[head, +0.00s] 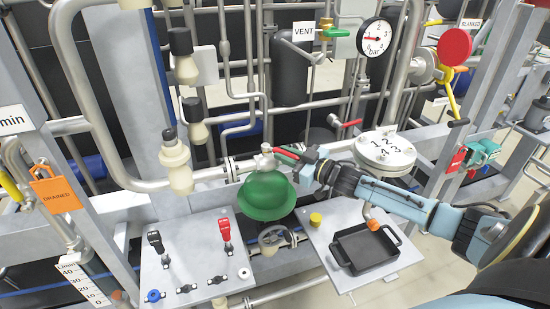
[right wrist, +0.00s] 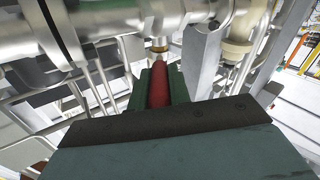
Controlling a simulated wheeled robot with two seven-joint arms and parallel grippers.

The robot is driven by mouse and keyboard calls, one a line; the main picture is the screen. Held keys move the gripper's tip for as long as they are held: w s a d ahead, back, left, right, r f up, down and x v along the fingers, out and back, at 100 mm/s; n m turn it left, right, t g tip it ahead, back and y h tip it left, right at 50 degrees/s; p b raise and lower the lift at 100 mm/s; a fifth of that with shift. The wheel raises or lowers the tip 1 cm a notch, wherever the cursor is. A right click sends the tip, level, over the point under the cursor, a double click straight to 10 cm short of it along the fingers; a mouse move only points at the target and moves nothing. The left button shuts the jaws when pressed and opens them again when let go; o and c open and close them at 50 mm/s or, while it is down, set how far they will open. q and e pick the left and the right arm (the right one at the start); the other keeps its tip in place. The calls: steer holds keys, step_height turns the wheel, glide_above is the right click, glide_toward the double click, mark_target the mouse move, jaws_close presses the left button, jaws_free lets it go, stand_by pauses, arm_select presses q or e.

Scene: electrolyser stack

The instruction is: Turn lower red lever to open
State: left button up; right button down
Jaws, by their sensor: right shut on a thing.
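The lower red lever (head: 284,152) sits on a silver valve above the green dome, and its handle points right toward my right gripper. My right gripper (head: 299,157) is shut on this lever. In the right wrist view, the red handle (right wrist: 160,86) lies between the dark green fingers, with its far end running toward a fitting below a silver pipe. Another red lever (head: 346,124) is higher and to the right, apart from the gripper. The fingers hide part of the held handle. My left gripper is not in view.
The green dome (head: 266,198) is just below the gripper. A panel with black and red switches (head: 195,262) is lower left. A black tray (head: 366,248) lies on the right panel. A round lid (head: 385,151) and several pipes stand close behind my right arm.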

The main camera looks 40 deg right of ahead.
steer(key=shift+w+d+n+y, duration=0.1)
steer(key=shift+d+n+y, duration=0.15)
steer(key=shift+y, duration=0.25)
steer(key=c, duration=1.3)
jaws_free()
steer(key=shift+s+d, duration=0.15)
steer(key=shift+s, duration=0.35)
steer(key=v, duration=1.2)
steer(key=shift+s+r, duration=0.15)
steer(key=shift+r, duration=0.05)
